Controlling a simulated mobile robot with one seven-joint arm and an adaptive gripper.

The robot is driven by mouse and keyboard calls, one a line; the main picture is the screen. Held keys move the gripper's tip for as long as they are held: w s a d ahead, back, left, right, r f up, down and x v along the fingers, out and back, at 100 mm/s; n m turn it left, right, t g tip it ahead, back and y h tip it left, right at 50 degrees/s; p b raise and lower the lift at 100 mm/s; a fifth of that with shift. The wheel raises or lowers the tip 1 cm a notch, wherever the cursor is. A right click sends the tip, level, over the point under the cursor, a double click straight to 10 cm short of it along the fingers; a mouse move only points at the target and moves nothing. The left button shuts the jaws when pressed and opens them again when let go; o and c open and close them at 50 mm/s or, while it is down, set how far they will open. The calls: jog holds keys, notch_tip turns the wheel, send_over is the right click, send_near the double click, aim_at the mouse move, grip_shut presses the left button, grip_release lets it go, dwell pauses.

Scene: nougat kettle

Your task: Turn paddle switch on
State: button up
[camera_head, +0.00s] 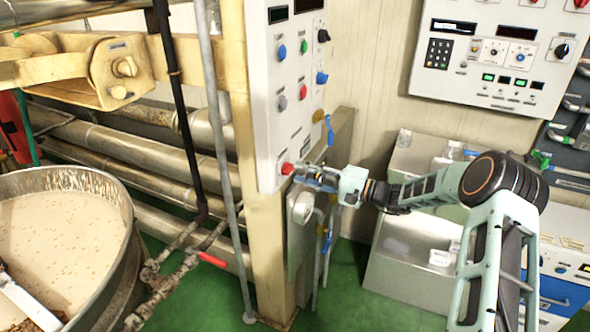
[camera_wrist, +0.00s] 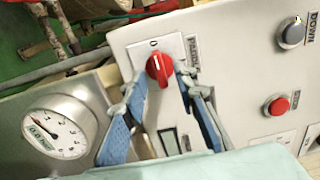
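The paddle switch is a red rotary knob (camera_wrist: 159,68) on a white square plate marked 0, with a pale pointer line on its face. In the head view the red knob (camera_head: 287,168) is low on the tall white control panel (camera_head: 262,105). My gripper (camera_head: 299,172) is at the panel's lower edge. In the wrist view my gripper (camera_wrist: 161,82) has its two blue-padded fingers apart, one on each side of the knob near their tips. I cannot tell whether either finger touches it.
A pressure gauge (camera_wrist: 57,134) is beside the panel. Red (camera_wrist: 278,105) and grey (camera_wrist: 292,34) buttons are to the right in the wrist view. A large kettle (camera_head: 62,240) stands at left, pipes behind it. A second control panel (camera_head: 492,62) hangs on the back wall.

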aim_at(293, 171)
jog(key=shift+x, duration=1.55)
jog(key=shift+c, duration=0.3)
grip_shut()
